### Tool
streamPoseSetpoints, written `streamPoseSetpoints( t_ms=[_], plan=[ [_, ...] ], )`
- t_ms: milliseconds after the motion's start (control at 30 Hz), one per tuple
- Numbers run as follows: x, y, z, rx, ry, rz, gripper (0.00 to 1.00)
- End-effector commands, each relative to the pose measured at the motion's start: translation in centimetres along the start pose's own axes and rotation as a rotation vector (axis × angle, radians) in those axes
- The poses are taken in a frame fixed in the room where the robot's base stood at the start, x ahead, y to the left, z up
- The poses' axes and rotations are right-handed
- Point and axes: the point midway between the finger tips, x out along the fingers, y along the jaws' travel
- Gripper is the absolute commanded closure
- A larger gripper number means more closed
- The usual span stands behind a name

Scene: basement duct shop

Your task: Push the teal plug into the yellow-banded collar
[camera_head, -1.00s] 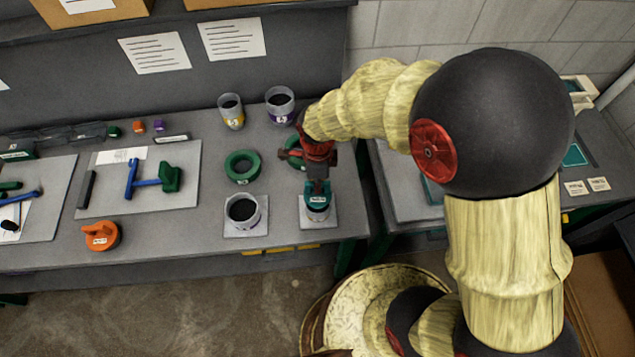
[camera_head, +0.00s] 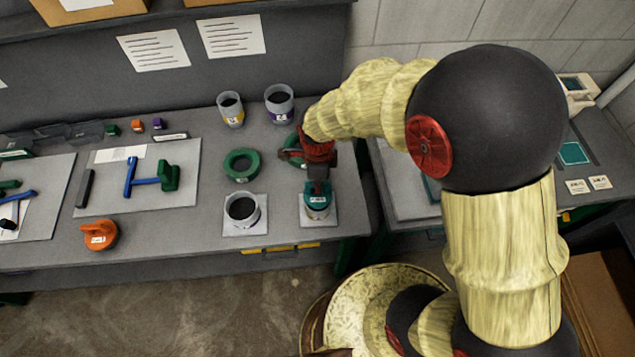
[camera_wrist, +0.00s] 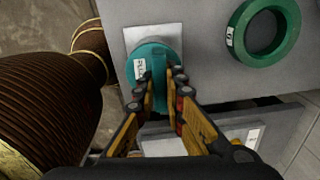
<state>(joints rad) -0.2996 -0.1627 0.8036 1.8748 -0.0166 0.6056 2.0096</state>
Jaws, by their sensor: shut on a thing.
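The teal plug (camera_head: 318,200) is at the front right of the bench, with my gripper (camera_head: 317,186) above it. In the wrist view my gripper (camera_wrist: 161,80) is shut on the raised grip of the teal plug (camera_wrist: 150,56). The plug sits at the mouth of a pale collar (camera_head: 318,213) on a light square plate; how deep it sits I cannot tell. This collar's band is mostly hidden, so its colour is unclear. A clear collar with a yellow band (camera_head: 232,116) stands at the back of the bench.
A purple-marked collar (camera_head: 243,219) on a plate stands just left. Another purple-marked collar (camera_head: 279,112) is at the back. A green ring (camera_head: 241,176) lies between. An orange plug (camera_head: 98,236) and a tray (camera_head: 108,191) with a blue-green tool are further left.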

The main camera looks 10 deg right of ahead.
Motion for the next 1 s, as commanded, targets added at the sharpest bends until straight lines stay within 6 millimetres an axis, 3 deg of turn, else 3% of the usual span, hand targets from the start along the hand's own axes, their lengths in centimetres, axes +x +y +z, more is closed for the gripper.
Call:
streamPoseSetpoints(
  t_ms=[1000],
  plan=[
    [2.8, 0.0, 0.0, 0.000, 0.000, -0.001, 1.00]
  ],
)
